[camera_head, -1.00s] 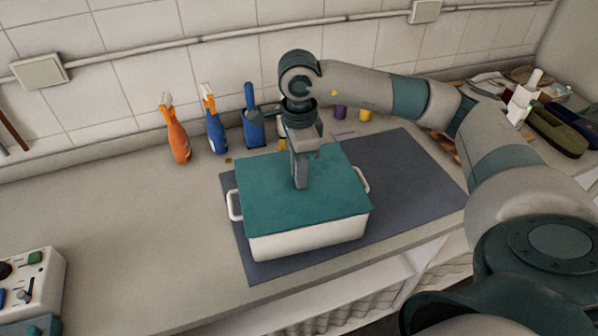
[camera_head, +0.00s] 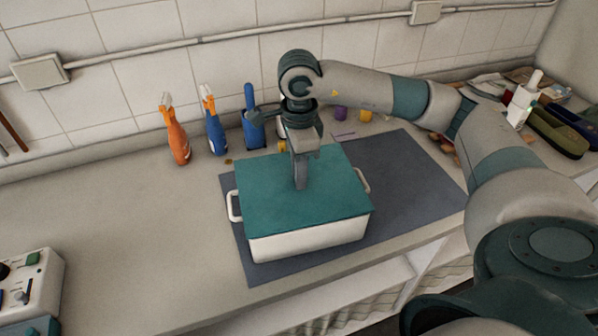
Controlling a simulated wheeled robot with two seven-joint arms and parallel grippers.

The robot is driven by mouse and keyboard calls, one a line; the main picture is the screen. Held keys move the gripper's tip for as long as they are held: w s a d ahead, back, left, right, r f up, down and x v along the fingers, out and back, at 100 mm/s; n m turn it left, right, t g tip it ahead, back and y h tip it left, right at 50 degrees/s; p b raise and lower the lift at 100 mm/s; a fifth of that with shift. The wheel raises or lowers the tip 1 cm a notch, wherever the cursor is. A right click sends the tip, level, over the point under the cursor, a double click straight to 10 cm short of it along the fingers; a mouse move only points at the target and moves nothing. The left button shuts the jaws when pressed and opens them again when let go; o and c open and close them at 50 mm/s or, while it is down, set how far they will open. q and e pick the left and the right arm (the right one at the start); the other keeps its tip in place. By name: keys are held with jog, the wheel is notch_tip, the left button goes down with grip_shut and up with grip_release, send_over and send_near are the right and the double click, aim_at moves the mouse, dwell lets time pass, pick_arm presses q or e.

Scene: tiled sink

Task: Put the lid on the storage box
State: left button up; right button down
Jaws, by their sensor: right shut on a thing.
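The white storage box (camera_head: 310,241) with a pale handle on each side stands on a dark grey mat. The flat teal lid (camera_head: 265,205) lies over the top of the box and covers its opening. Its edges line up closely with the box walls; I cannot tell whether it is fully seated. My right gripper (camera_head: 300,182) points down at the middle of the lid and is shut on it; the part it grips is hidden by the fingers. My left gripper is not in view.
The dark mat (camera_head: 415,185) has free room to the right of the box. An orange spray bottle (camera_head: 175,135), a blue spray bottle (camera_head: 214,128) and another blue bottle (camera_head: 252,125) stand behind. Various items crowd the right back.

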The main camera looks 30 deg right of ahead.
jog(key=b, duration=0.3)
jog(key=shift+f, duration=0.35)
dwell(3.2)
dwell(0.3)
jog(key=c, duration=1.1)
grip_release()
jog(key=shift+r, duration=0.15)
jog(key=shift+r+p, duration=1.4)
jog(key=shift+r, duration=1.95)
grip_shut()
